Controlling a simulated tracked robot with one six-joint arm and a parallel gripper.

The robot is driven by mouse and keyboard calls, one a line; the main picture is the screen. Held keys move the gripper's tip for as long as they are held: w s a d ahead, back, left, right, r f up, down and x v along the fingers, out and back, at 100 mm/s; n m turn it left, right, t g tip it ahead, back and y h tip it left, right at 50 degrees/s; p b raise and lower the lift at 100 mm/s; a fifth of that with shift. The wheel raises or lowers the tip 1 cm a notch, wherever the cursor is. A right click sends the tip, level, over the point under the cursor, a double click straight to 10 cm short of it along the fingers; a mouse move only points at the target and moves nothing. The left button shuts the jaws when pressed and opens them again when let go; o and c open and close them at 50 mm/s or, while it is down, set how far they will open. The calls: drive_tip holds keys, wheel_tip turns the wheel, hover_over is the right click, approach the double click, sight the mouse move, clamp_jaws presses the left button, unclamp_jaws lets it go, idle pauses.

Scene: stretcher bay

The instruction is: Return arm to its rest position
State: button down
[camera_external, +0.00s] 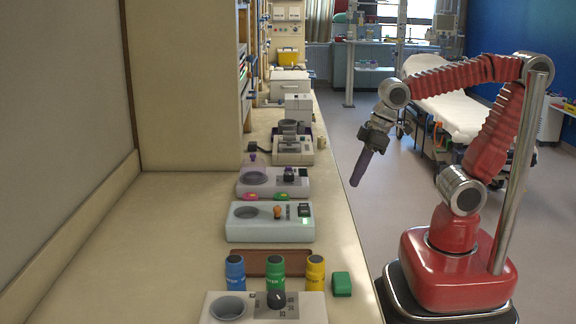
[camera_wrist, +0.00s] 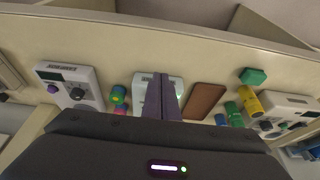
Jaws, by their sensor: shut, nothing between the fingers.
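My red arm stands at the right in the external view. Its gripper (camera_external: 361,168) hangs over the floor just off the counter's right edge, pointing down and slightly left. The dark purple fingers are together with nothing between them. In the wrist view the closed fingers (camera_wrist: 162,98) point toward the counter and cover part of a white device. The gripper touches nothing that I can see.
The counter (camera_external: 130,255) carries several white devices, blue, green and yellow bottles (camera_external: 275,273), a green block (camera_external: 341,284) and a brown tray (camera_external: 270,262). A stretcher (camera_external: 455,105) stands behind my arm. Floor between counter and stretcher is clear.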

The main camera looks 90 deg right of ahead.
drive_tip(key=shift+t, duration=0.8)
drive_tip(key=s, duration=0.2)
drive_tip(key=s+r, duration=0.1)
drive_tip(key=s, duration=0.1)
drive_tip(key=shift+s+d, duration=0.15)
drive_tip(key=shift+s, duration=0.15)
idle(1.9)
